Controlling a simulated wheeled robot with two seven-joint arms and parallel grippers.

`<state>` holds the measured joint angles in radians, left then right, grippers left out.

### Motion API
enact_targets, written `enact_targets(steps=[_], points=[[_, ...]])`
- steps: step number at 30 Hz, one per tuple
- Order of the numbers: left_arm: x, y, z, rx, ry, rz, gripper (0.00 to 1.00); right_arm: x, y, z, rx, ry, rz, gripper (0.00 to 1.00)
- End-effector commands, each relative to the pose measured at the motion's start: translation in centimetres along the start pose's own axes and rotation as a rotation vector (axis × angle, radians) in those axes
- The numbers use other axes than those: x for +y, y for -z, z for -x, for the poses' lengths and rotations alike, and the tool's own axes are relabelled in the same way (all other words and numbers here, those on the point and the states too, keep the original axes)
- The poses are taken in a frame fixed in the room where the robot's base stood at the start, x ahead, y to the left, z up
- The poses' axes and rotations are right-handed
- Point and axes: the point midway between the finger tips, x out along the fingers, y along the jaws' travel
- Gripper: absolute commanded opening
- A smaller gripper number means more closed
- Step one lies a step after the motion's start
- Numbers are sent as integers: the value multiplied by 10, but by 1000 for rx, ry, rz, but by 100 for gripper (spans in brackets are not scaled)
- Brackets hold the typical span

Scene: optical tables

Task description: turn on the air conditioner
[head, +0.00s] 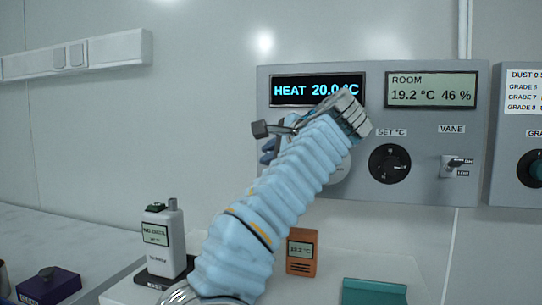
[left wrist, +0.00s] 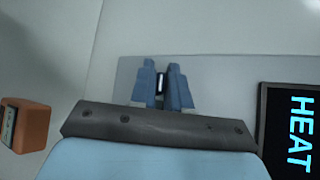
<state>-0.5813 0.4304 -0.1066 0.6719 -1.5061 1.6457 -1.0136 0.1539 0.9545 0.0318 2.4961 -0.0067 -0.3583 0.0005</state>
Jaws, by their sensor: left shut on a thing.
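The grey air conditioner panel (head: 425,125) is on the wall. Its lit display (head: 318,90) reads HEAT 20.0 °C, and the same display (left wrist: 290,130) shows at the right of the left wrist view. A SET °C knob (head: 389,163) and a VANE toggle (head: 455,165) are on its right half; a pale dial (head: 338,172) is partly behind my arm. My left gripper (head: 268,151) is at the panel's left edge area, below the display. In the left wrist view its blue fingers (left wrist: 162,88) close on a small dark-and-white switch lever (left wrist: 159,84). The switch's base is hidden. My right gripper is out of view.
A room readout (head: 432,90) shows 19.2 °C and 46 %. Below stand a white handheld meter (head: 165,245), an orange sensor box (head: 302,252) and a teal item (head: 374,291). The orange box (left wrist: 28,124) also shows in the left wrist view. Another panel (head: 522,175) is at right.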

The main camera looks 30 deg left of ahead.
Motion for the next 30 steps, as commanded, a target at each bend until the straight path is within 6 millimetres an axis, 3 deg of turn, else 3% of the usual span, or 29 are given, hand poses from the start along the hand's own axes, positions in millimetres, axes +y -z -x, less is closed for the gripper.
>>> enact_targets(steps=[15, 16, 20, 30], points=[[0, 0, 0, -1, -12, -12, 0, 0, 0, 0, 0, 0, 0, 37], [0, 0, 0, -1, -12, -12, 18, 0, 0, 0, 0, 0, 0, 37], [0, 0, 0, -1, -12, -12, 37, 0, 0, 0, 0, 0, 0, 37], [-1, -2, 0, -1, -11, -11, 37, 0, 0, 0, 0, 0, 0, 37]])
